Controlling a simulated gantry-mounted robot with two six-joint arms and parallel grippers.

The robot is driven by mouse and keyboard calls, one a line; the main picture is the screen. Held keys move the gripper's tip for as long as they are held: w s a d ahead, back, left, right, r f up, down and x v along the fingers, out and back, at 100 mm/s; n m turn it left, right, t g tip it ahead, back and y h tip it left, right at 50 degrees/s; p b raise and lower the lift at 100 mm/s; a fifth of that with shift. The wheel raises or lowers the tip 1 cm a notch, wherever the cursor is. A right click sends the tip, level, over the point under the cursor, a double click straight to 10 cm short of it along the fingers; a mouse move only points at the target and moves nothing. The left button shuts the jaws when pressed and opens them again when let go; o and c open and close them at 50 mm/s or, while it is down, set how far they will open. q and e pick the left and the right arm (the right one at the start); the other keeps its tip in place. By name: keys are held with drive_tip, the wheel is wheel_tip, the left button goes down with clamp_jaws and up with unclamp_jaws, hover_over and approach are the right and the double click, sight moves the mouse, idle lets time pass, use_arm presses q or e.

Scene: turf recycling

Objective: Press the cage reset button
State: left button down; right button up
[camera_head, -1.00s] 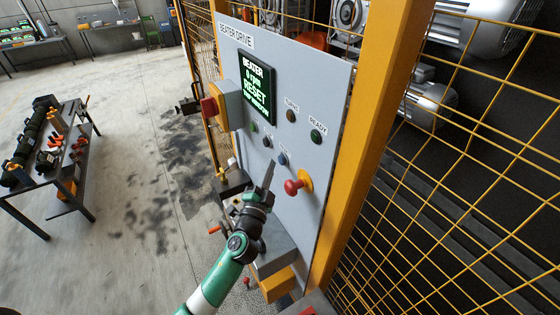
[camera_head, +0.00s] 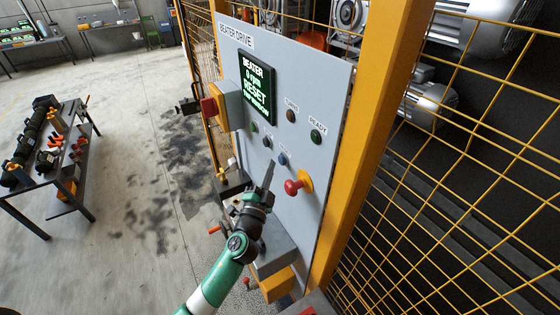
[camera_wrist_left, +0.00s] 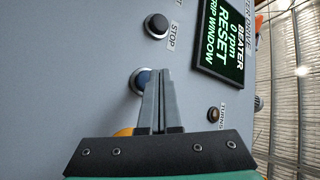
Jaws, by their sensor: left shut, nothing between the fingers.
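The grey "BEATER DRIVE" control panel (camera_head: 300,75) stands upright in front of me. A blue button (camera_head: 282,159) sits on its lower part, and shows in the left wrist view (camera_wrist_left: 138,82) partly hidden behind my fingers. Its label cannot be read. My left gripper (camera_head: 268,168) is shut and empty, its fingertips close to the blue button and pointing at the panel. In the left wrist view the fingertips (camera_wrist_left: 162,72) overlap the button's right edge; I cannot tell whether they touch it. The dark screen (camera_head: 257,84) reads "BEATER 0 rpm RESET". My right gripper is not in view.
A red mushroom knob (camera_head: 293,187) sticks out right of the blue button. A black STOP button (camera_wrist_left: 157,25) is beside it. Yellow mesh fencing (camera_head: 480,170) stands at right. A tool bench (camera_head: 75,140) is at left.

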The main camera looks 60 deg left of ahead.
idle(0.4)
use_arm(q)
drive_tip(key=shift+w+b, duration=0.3)
drive_tip(key=shift+w, duration=0.15)
drive_tip(key=shift+w+b, duration=0.3)
drive_tip(key=shift+w, duration=0.15)
idle(0.5)
idle(0.4)
drive_tip(key=shift+s+p, duration=0.3)
drive_tip(key=shift+s, duration=0.55)
drive_tip(key=shift+s, duration=0.1)
drive_tip(key=shift+s+p, duration=0.7)
drive_tip(key=shift+s, duration=1.75)
